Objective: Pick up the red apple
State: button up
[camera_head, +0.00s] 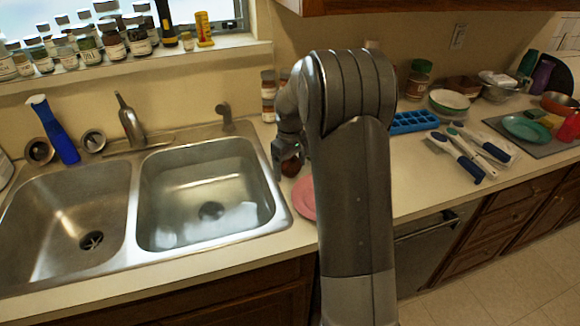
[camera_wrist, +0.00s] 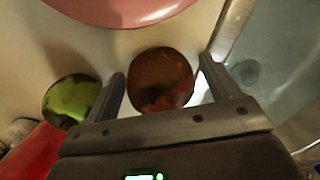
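The red apple (camera_wrist: 161,80) looks dark reddish-brown and round in the wrist view. It sits on the counter between the two fingers of my gripper (camera_wrist: 162,67). The fingers are apart, one on each side of the apple, with a narrow gap showing on both sides. In the head view my gripper (camera_head: 286,152) points down at the counter strip right of the sink. A dark red bit of the apple (camera_head: 290,168) shows just below it, and my arm hides much of that area.
A pink plate (camera_wrist: 120,8) lies just beyond the apple. A green round fruit (camera_wrist: 70,98) is left of the left finger, with a red object (camera_wrist: 30,153) near it. The sink basin (camera_head: 205,190) is close on the other side. Spice jars (camera_head: 268,95) stand behind.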

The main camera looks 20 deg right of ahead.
aim_at(294, 160)
jog(key=c, duration=1)
jog(key=shift+c, duration=0.2)
jog(key=shift+r, duration=0.6)
jog(key=r, duration=0.2)
jog(key=d+r, duration=0.1)
jog(key=shift+s+r, duration=0.3)
jog(key=shift+r, duration=0.05)
jog(key=s+d+r, duration=0.6)
jog(key=d, duration=0.2)
jog(key=shift+s, duration=0.35)
